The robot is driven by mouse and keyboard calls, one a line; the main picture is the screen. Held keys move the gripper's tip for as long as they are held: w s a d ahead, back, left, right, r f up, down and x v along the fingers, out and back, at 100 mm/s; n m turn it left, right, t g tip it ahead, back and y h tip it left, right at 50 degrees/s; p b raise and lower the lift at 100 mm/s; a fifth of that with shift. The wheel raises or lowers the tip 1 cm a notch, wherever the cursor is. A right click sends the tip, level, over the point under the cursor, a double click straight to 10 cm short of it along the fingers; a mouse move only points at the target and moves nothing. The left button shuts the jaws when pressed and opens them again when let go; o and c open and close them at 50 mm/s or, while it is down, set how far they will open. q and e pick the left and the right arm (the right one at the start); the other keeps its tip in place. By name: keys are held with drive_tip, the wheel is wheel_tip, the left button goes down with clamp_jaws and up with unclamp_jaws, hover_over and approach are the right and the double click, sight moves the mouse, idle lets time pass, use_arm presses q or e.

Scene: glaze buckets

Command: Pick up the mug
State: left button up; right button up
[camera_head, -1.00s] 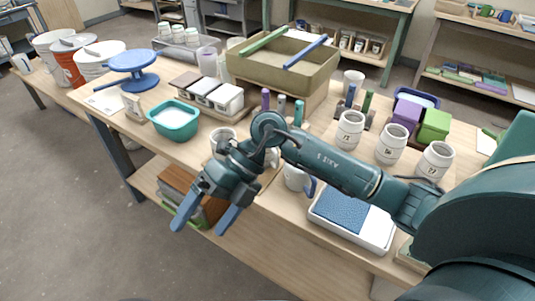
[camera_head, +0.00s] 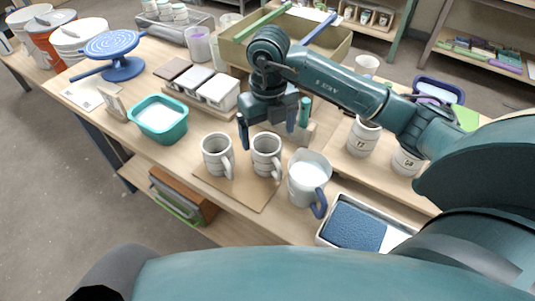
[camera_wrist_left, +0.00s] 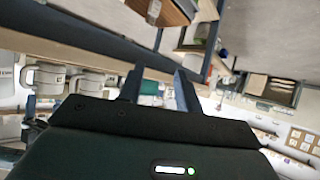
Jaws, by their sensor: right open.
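Two grey-white ribbed mugs stand upright side by side on a thin wooden board (camera_head: 240,195): a left mug (camera_head: 217,153) and a right mug (camera_head: 266,155). White mugs (camera_wrist_left: 88,84) also show there at the left.
A teal tub (camera_head: 160,120) and lidded white boxes (camera_head: 218,92) stand to the left. A tray with a blue sponge (camera_head: 354,226) is at the right front. Jars (camera_head: 363,137) stand to the right. A wooden crate (camera_head: 240,54) is behind the arm.

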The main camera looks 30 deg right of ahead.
sight(268, 157)
wheel_tip(268, 157, down, 10)
drive_tip(key=shift+w+r+p, duration=0.1)
drive_tip(key=shift+r+p, duration=0.1)
drive_tip(key=shift+p, duration=0.4)
drive_tip(key=c, duration=1.3)
drive_tip(key=shift+o, duration=0.2)
drive_tip(key=shift+r, duration=0.1)
